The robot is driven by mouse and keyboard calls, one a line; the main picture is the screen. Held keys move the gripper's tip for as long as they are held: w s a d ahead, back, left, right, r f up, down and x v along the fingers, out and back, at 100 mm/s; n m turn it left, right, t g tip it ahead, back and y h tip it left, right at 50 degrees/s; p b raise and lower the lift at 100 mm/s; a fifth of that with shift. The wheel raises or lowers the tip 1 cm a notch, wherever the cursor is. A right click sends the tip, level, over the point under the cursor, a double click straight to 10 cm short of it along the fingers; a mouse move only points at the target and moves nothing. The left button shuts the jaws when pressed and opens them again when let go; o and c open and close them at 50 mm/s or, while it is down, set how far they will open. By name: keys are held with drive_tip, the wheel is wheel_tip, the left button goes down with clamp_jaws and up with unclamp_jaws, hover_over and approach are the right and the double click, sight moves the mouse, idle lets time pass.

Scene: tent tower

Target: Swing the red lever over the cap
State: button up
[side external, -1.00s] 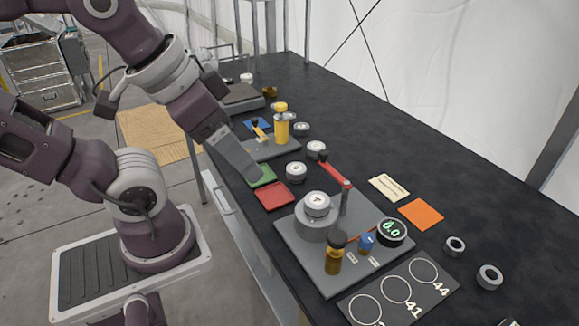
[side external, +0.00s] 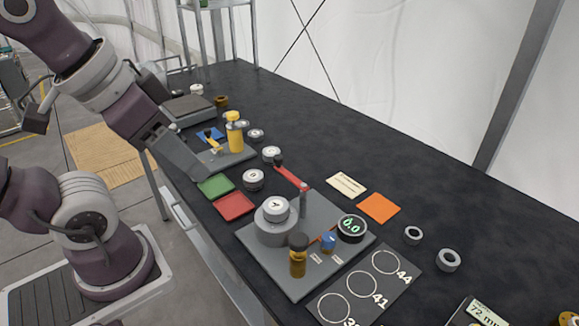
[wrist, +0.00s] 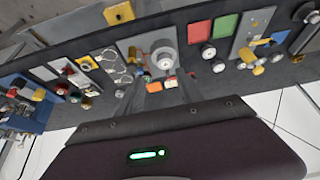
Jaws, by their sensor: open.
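The red lever (side external: 290,174) sits on top of a grey post on the grey base plate (side external: 335,222). Its free end points back, away from the cap. The cap (side external: 276,208), grey with a white marked top, sits on a round grey pedestal in front-left of the post. The pedestal with the cap also shows in the wrist view (wrist: 164,60). The lever is too small to make out surely there. My gripper (side external: 207,174) is open and empty, above the table's near edge by the green pad, left of and behind the lever, touching neither lever nor cap.
An amber bottle (side external: 298,258), a blue knob (side external: 328,243) and a round dial reading 0.0 (side external: 352,227) stand on the plate's front side. A grey-white capped weight (side external: 253,180) and red pad (side external: 235,206) lie between gripper and plate. A yellow bottle (side external: 235,135) stands behind.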

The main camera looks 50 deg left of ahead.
drive_tip(key=w+a+r+m+t+y, duration=0.1)
drive_tip(key=w+a+r+t, duration=0.2)
drive_tip(key=w+a, duration=0.45)
drive_tip(key=w+a+r+m+t, duration=0.1)
drive_tip(key=w+a+r+t, duration=0.2)
drive_tip(key=w, duration=0.8)
drive_tip(key=w+a+r+m+t+y, duration=0.1)
drive_tip(key=w+a+r+t, duration=0.15)
drive_tip(key=w+a, duration=0.55)
drive_tip(key=s+d+f+m+h, duration=0.4)
drive_tip(key=s+d+f+h, duration=0.3)
drive_tip(key=h, duration=0.6)
wheel_tip(320, 180, down, 17)
drive_tip(key=x, duration=0.7)
drive_tip(key=shift+w+a+f+m, duration=0.25)
drive_tip(key=shift+w+a+m, duration=0.05)
drive_tip(key=shift+m, duration=0.1)
clamp_jaws()
